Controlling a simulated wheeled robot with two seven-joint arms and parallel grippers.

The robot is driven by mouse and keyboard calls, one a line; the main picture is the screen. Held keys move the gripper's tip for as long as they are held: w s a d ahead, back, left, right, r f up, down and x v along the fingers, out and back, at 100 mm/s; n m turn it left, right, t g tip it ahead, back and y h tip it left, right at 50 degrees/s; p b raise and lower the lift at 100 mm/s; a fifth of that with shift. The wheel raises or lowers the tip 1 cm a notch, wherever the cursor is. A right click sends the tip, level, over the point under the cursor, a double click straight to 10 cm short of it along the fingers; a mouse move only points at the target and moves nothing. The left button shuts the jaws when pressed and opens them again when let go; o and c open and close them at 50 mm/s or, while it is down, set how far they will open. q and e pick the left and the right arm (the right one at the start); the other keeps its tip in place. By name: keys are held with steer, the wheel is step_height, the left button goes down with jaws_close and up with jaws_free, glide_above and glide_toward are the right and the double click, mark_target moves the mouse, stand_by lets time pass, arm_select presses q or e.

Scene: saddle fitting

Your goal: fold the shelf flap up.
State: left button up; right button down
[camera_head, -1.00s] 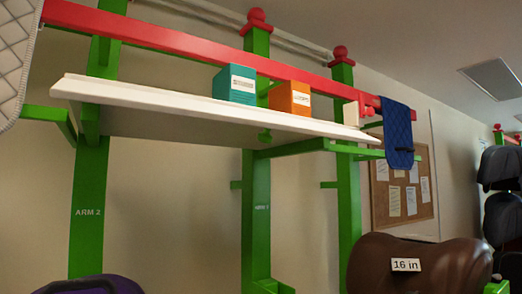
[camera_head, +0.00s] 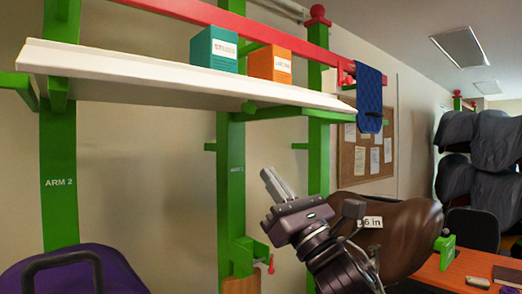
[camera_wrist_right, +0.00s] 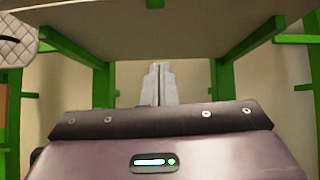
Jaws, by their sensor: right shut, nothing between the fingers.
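The white shelf flap (camera_head: 180,83) spans the upper left of the head view, nearly level, with its underside showing. Its right end meets the green bracket arm under it. My right gripper (camera_head: 270,181) points up, below the flap's right part and apart from it in the picture. Its two fingers are together with nothing between them. In the right wrist view the closed fingertips (camera_wrist_right: 158,70) point toward the underside of the flap (camera_wrist_right: 160,30), which fills the top. Contact with it cannot be told. My left gripper is out of view.
A teal box (camera_head: 214,49) and an orange box (camera_head: 269,64) stand on the flap. Green posts (camera_head: 231,165) and a red rail (camera_head: 300,40) frame it. A blue pad (camera_head: 370,95) hangs at its right end. A brown saddle (camera_head: 405,240) is behind my right arm.

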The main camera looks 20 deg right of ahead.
mark_target(247, 97)
steer(key=w+a+r+p, duration=0.2)
steer(key=w+r+p, duration=0.2)
steer(key=r+p, duration=0.4)
steer(key=shift+w+r, duration=0.4)
steer(key=shift+r, duration=0.35)
steer(key=shift+w, duration=0.1)
steer(key=shift+d, duration=0.1)
steer(key=shift+s+d+r, duration=0.15)
steer(key=shift+s+r, duration=0.1)
steer(key=shift+s, duration=0.2)
